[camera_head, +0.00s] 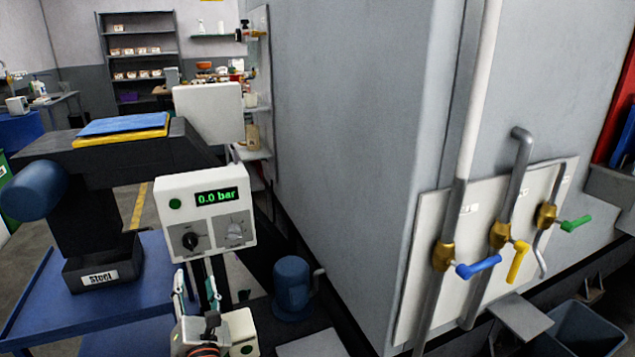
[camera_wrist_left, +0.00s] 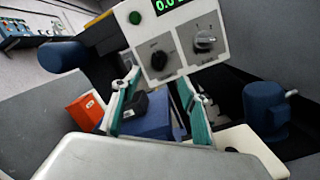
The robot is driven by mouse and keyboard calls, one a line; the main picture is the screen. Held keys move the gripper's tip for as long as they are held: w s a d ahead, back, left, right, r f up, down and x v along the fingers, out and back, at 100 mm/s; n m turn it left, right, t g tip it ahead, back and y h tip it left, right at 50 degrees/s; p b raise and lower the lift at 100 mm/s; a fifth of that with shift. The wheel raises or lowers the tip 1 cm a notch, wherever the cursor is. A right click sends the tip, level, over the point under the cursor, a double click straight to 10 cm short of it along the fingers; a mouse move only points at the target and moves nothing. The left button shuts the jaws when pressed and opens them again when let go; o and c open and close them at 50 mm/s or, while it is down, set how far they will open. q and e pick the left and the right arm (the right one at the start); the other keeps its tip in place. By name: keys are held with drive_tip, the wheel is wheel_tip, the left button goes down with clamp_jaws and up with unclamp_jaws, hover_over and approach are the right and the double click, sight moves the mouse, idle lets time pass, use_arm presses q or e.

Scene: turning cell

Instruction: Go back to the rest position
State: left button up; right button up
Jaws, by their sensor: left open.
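My left gripper (camera_head: 197,290) is at the lower middle of the head view, below a white control box (camera_head: 205,214). Its two teal-padded fingers are apart, and nothing is between them. The left wrist view also shows the open fingers (camera_wrist_left: 155,105), with the control box (camera_wrist_left: 172,38) just beyond them. My right gripper is in neither view.
A large grey machine cabinet (camera_head: 345,120) fills the middle. A panel (camera_head: 430,270) on it carries pipes with blue, yellow and green valve handles. A blue cylindrical unit (camera_head: 292,288) stands right of the gripper. A blue table (camera_head: 60,290) with a bin labelled steel is at left.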

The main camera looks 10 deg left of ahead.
use_arm(q)
drive_tip(key=s+d+f+m+t+h, duration=0.1)
drive_tip(key=s+d+f+m+h, duration=0.45)
drive_tip(key=m, duration=0.65)
drive_tip(key=s+d+f+m+t+h, duration=0.1)
drive_tip(key=s+d+f+m+h, duration=0.15)
drive_tip(key=d+m+h, duration=0.65)
drive_tip(key=s+d+f+m+g+y, duration=0.1)
drive_tip(key=s+f+m+g, duration=0.7)
drive_tip(key=s+f+m, duration=0.8)
wheel_tip(320, 180, down, 4)
drive_tip(key=m+y, duration=0.1)
drive_tip(key=m, duration=0.1)
drive_tip(key=shift+d+r+m, duration=0.15)
drive_tip(key=shift+d+m, duration=0.1)
drive_tip(key=shift+m, duration=0.05)
drive_tip(key=shift+s, duration=0.1)
